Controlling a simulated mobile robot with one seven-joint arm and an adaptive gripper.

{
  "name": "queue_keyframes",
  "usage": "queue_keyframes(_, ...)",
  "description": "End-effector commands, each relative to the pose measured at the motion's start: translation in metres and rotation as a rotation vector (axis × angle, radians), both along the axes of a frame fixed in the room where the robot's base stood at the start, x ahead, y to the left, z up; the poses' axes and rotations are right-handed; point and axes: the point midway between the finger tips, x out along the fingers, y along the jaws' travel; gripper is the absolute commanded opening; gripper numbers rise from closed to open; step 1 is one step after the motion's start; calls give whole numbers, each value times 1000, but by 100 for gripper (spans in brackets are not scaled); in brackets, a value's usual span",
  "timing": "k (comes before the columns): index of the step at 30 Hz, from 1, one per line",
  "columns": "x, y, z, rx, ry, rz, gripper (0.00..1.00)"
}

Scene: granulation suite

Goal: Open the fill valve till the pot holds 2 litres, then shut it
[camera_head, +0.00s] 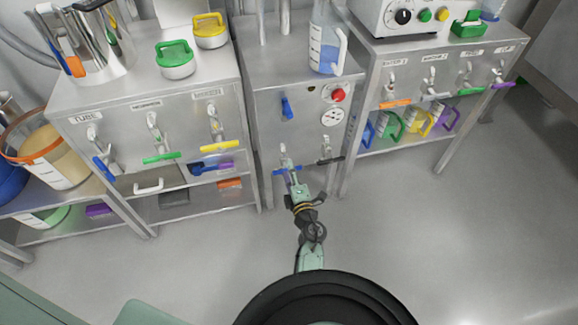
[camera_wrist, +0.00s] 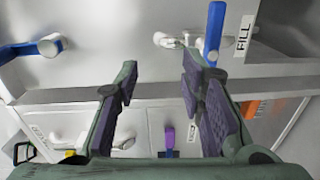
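The fill valve has a blue lever (camera_wrist: 214,32) beside a FILL label (camera_wrist: 243,36) in the wrist view. In the head view the lever (camera_head: 282,171) lies level, low on the middle cabinet's front. My gripper (camera_head: 291,179) is at this lever. In the wrist view my gripper (camera_wrist: 158,80) has its fingers apart with nothing between them. The lever's near end meets the right finger in the picture; I cannot tell whether they touch. A clear jug (camera_head: 326,45) with blue liquid stands on the cabinet top. I cannot tell whether it is the pot or read its level.
A black-handled valve (camera_head: 329,159) is close on the right, below a red button (camera_head: 339,95). Side benches carry more coloured valves. A metal vessel (camera_head: 92,45) stands at left. The floor (camera_head: 400,230) is clear.

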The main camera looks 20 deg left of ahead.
Motion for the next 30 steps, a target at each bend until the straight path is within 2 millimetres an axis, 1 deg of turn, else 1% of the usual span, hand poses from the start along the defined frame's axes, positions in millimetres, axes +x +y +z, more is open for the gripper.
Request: queue_keyframes(30,-59,-41,-2,-2,4,-2,36)
